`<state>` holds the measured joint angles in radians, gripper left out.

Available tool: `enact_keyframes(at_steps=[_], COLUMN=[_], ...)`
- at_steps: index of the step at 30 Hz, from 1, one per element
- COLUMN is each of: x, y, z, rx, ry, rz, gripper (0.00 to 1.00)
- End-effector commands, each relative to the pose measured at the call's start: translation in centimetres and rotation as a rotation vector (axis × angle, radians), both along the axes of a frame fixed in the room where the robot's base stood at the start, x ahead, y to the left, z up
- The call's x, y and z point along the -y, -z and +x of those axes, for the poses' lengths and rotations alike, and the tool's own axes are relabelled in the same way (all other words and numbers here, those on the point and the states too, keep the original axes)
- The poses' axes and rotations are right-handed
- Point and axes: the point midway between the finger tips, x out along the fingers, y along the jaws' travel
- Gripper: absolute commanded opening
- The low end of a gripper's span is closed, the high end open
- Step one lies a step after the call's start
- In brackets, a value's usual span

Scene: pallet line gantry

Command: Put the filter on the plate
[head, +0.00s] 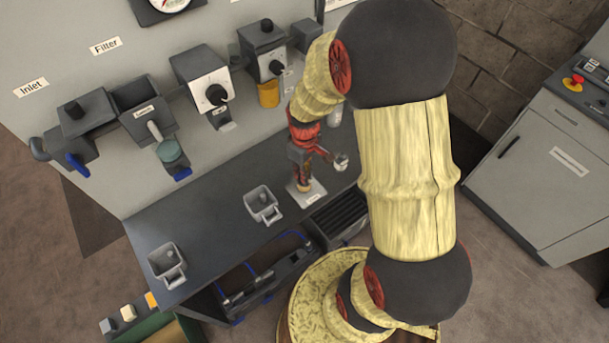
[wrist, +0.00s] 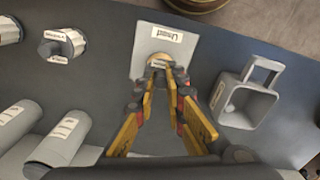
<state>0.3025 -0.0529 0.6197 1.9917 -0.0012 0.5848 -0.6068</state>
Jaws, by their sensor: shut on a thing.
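The plate (head: 313,196) is a flat pale square with a small label, lying on the dark bench top. In the wrist view the plate (wrist: 144,46) is straight ahead of the fingers, its label at the far edge. My gripper (head: 303,183) points down over the plate. In the wrist view my gripper (wrist: 159,72) is shut on a small tan, rounded thing, which I take to be the filter (wrist: 161,59). The fingertips hide much of it. The filter is over the plate, at or just above its surface; I cannot tell whether it touches.
A grey square handled container (head: 262,206) stands left of the plate, and another (head: 167,264) farther left. The nearer container (wrist: 246,103) is right of my gripper in the wrist view. Wall-mounted units with knobs (head: 203,88) line the back. A dark slatted tray (head: 338,218) is beside the plate.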

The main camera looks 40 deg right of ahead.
Motion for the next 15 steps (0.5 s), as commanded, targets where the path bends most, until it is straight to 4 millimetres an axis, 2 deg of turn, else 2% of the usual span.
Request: enact_keyframes(at_steps=[2, 13, 14, 15], x=[0.0, 0.0, 0.0, 0.0], y=[0.59, 0.91, 0.84, 0.82], z=[0.04, 0.05, 0.05, 0.05], rx=[0.001, 0.001, 0.002, 0.002], ry=[0.0, 0.0, 0.0, 0.0], rz=[-0.001, -0.001, 0.0, 0.0], gripper=[0.0, 0.0, 0.13, 0.16])
